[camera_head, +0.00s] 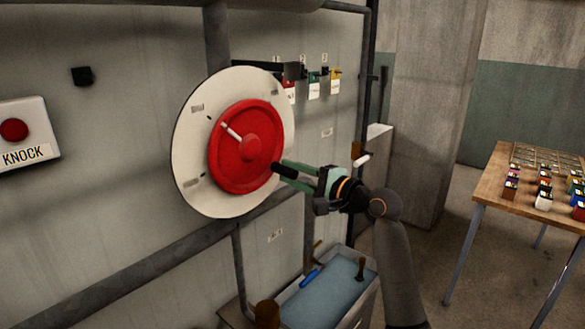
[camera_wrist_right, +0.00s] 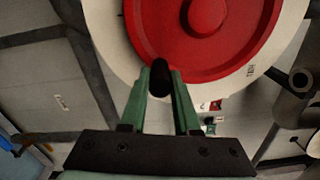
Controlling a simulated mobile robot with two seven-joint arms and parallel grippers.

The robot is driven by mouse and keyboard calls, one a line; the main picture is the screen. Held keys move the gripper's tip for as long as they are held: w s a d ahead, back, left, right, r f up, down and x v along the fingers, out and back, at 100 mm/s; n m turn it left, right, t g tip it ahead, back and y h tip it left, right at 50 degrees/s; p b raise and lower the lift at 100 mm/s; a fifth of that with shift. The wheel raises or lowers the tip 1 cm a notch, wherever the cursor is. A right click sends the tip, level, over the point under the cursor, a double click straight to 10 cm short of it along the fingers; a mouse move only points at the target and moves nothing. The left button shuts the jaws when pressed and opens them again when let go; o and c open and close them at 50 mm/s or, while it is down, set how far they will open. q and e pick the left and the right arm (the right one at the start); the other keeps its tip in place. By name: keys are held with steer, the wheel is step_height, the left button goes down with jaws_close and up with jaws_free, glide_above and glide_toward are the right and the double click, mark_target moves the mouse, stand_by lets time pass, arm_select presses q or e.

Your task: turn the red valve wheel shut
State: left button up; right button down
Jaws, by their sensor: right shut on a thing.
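The red valve wheel (camera_head: 230,160) is a red disc with a raised hub, mounted on a round cream backing plate (camera_head: 190,130) on the wall. A white pointer bar on it points to the upper left. In the right wrist view the red wheel (camera_wrist_right: 235,45) fills the top. My right gripper (camera_head: 282,168) is at the wheel's right lower edge, its green fingers shut on the black handle (camera_wrist_right: 159,75) that sticks out from the wheel. The handle's base is partly hidden by the fingers. My left gripper is not in view.
A box with a red KNOCK button (camera_head: 14,130) is on the wall at left. Small tagged valves (camera_head: 314,78) sit right of the wheel. A blue-filled basin (camera_head: 325,295) stands below. A wooden table (camera_head: 490,185) with small jars is at right.

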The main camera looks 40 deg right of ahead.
steer(key=shift+a+f, duration=0.2)
steer(key=shift+f, duration=0.15)
steer(key=c, duration=0.7)
jaws_free()
steer(key=shift+r, duration=0.15)
steer(key=shift+o, duration=0.2)
steer(key=shift+d, duration=0.1)
steer(key=s+b, duration=0.2)
steer(key=s, duration=1)
steer(key=shift+s+d, duration=0.25)
steer(key=shift+d, duration=0.2)
